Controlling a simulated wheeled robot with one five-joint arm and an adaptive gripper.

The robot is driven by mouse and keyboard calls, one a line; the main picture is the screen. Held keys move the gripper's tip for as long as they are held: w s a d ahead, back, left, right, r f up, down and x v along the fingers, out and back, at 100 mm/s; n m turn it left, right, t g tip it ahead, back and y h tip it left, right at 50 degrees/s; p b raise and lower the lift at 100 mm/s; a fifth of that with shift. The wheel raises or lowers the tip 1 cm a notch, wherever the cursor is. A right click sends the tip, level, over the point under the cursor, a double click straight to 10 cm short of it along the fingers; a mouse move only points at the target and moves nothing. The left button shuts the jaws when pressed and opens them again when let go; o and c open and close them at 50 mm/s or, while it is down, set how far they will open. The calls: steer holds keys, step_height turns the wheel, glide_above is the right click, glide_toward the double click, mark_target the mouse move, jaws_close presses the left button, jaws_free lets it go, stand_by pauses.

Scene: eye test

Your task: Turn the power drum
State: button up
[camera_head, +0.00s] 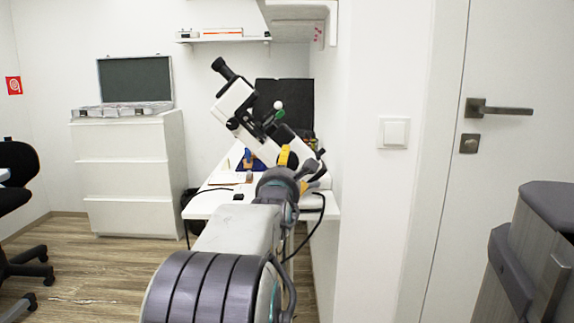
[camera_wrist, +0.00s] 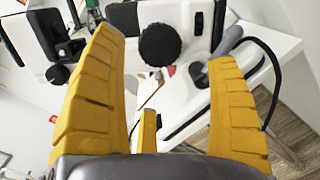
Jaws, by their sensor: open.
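A white lensmeter-like instrument (camera_head: 236,102) with a black eyepiece stands tilted on the white table. In the wrist view its white body (camera_wrist: 183,20) carries a round black ribbed knob (camera_wrist: 159,45), which looks like the power drum. My gripper (camera_wrist: 165,55) is open, with its yellow fingers spread to the left and right of the knob. The knob shows in the gap beyond the fingers, and I see no contact. Nothing is held. In the head view my arm and gripper hide the instrument's lower part.
The white table (camera_head: 203,207) holds small items left of the instrument. A grey lever (camera_wrist: 228,40) and a black cable (camera_wrist: 272,75) are near the right finger. A white drawer cabinet (camera_head: 128,178) bears an open case (camera_head: 135,82). A wall and door (camera_head: 500,60) are on the right.

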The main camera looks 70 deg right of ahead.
steer(key=shift+w+d+n+b, duration=0.15)
steer(key=shift+w+d+n, duration=0.15)
steer(key=shift+d+n, duration=0.75)
steer(key=shift+w+d+n+b, duration=0.25)
steer(key=shift+d+n, duration=0.5)
steer(key=shift+d, duration=0.55)
steer(key=shift+w+d+n+b, duration=0.1)
steer(key=shift+w+d+n, duration=0.2)
steer(key=shift+d+n, duration=0.75)
steer(key=shift+d, duration=0.15)
steer(key=shift+c, duration=0.4)
steer(key=c, duration=1.2)
steer(key=shift+m, duration=0.25)
